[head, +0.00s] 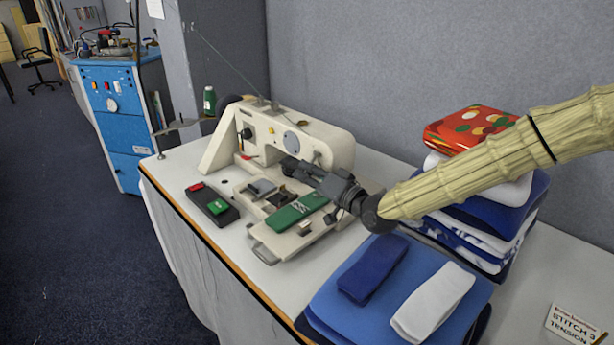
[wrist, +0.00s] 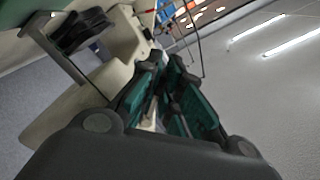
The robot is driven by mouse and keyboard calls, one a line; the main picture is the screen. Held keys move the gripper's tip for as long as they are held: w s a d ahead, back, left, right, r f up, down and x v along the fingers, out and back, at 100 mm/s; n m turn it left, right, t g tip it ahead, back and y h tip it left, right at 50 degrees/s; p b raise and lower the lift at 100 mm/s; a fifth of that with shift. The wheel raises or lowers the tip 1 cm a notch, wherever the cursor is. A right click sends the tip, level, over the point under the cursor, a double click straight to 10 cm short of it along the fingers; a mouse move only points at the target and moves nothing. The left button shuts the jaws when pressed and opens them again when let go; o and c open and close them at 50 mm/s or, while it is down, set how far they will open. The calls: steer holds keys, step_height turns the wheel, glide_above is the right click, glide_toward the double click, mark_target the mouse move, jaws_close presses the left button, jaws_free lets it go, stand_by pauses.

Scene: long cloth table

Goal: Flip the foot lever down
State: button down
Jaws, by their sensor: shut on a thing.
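The cream sewing machine (head: 325,145) stands on the cloth-covered table. My gripper (head: 290,166) reaches in from the right to the needle end of the machine's head, above its bed. In the wrist view my gripper's dark fingers with green pads (wrist: 172,92) are close together beside the cream machine body (wrist: 122,55). They are shut on a small part there, which fits the foot lever. The fingers hide most of it, and I cannot make out whether the lever is up or down.
A green piece (head: 297,212) lies on the machine bed. A dark box (head: 212,207) with red and green items is left of it.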

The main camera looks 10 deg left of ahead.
steer(key=shift+s+a+f+n, duration=0.1)
steer(key=shift+s+f+n, duration=0.05)
steer(key=shift+f+n, duration=0.15)
steer(key=c, duration=1.6)
jaws_free()
steer(key=shift+r, duration=0.1)
steer(key=shift+r, duration=0.1)
steer(key=v, duration=0.7)
steer(key=shift+d, duration=0.35)
